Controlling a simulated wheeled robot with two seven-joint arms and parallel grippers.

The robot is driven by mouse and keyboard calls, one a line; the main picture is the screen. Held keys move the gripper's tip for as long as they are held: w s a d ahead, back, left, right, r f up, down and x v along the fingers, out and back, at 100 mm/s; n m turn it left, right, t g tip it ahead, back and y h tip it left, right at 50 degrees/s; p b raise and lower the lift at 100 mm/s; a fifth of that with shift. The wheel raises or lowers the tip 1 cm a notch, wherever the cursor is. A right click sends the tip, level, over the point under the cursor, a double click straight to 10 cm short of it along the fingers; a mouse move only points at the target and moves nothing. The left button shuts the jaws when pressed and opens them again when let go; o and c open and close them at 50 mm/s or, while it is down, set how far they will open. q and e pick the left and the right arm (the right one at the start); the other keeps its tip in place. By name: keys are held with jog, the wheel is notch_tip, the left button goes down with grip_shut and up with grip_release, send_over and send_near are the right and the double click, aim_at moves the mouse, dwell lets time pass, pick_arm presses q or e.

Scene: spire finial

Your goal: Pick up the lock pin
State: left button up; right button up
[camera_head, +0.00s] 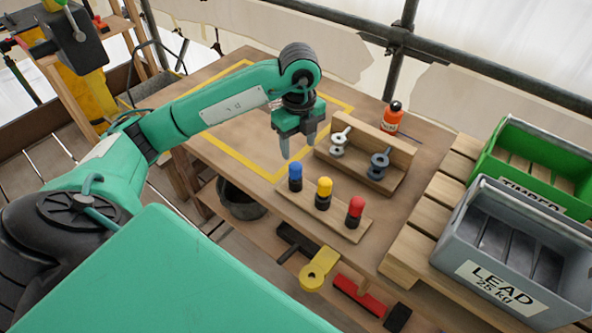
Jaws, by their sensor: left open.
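My left gripper (298,149) is open and empty, pointing down above the table, behind the blue-capped peg and left of the wooden rack. No part is labelled as the lock pin, so I cannot tell for certain which it is. The wooden rack (395,152) holds light metal pieces (339,141) and a darker grey metal piece (379,164). A wooden strip (338,224) carries upright pegs with blue (295,171), yellow (324,187) and red (356,207) caps. My right gripper is not in view.
An orange bottle (393,118) stands behind the rack. A grey LEAD crate (515,250) and green TIMBER crate (540,165) sit at the right. Below the table's front edge are a dark bucket (241,200) and tools. The yellow-outlined area (235,130) is largely clear.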

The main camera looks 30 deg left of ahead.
aim_at(295, 165)
pick_arm(q)
notch_tip(295, 165, down, 3)
jog(key=shift+r, duration=0.1)
jog(key=shift+f, duration=0.45)
jog(key=f, duration=0.3)
jog(key=f+p, duration=0.1)
jog(key=shift+s+a+f, duration=0.15)
jog(key=shift+a+f, duration=0.05)
jog(key=shift+a, duration=0.15)
jog(key=shift+f, duration=0.55)
jog(key=c, duration=1)
jog(key=shift+r, duration=0.15)
jog(key=shift+c, duration=0.8)
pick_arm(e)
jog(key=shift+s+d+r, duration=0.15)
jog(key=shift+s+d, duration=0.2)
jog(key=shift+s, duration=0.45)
